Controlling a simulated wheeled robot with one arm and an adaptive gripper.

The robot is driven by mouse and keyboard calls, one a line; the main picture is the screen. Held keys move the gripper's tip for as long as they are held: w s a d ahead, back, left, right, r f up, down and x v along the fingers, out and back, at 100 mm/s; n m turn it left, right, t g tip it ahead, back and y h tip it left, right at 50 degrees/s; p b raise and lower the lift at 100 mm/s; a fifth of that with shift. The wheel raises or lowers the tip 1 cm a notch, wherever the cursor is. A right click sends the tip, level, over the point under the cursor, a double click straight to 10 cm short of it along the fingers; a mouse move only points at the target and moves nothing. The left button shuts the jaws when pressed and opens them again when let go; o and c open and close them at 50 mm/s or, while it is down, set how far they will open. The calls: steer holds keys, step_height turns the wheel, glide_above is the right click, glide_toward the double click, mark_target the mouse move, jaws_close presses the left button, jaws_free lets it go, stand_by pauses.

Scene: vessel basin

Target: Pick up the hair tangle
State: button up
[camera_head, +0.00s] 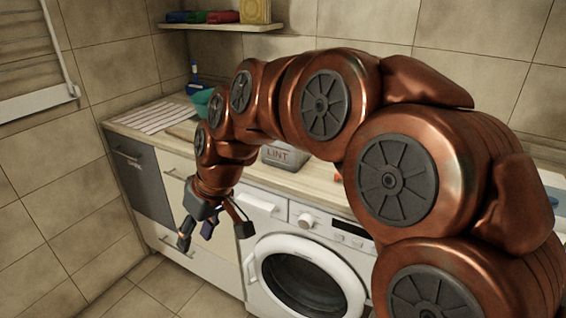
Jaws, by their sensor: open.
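No hair tangle can be made out in the head view; my arm covers much of the worktop. My gripper (214,236) hangs pointing down in front of the white cabinet fronts, to the left of the washing machine. Its dark fingers are spread apart, and no object shows between them. A grey container marked LINT (285,157) stands on the wooden worktop (262,174) behind my arm, partly hidden. A small orange thing (338,175) shows at the arm's edge, too hidden to identify.
A white washing machine (303,276) stands under the worktop. A striped cloth (151,117) lies at the worktop's left end. A blue bottle (194,80) and a teal bowl (203,102) stand behind. A wall shelf (222,27) holds folded cloths. Floor at lower left is clear.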

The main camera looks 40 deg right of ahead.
steer(key=w+d+t+b, duration=0.3)
steer(key=w+d, duration=0.6)
steer(key=w+d+r+m+t+h+b, duration=0.1)
steer(key=d+r+t+h+b, duration=0.15)
steer(key=d, duration=1.35)
steer(key=w+d+r+m+t+h+b, duration=0.15)
steer(key=d+t+b, duration=0.25)
steer(key=d, duration=1.2)
steer(key=shift+g, duration=0.25)
steer(key=shift+d+p+x, duration=0.15)
steer(key=shift+p+x, duration=0.1)
steer(key=shift+x, duration=1.75)
steer(key=shift+d+p+x, duration=0.1)
steer(key=shift+p+x, duration=0.1)
steer(key=shift+x, duration=1.8)
steer(key=shift+s+f, duration=0.1)
steer(key=shift+s, duration=0.05)
steer(key=c, duration=0.9)
steer(key=shift+o, duration=0.2)
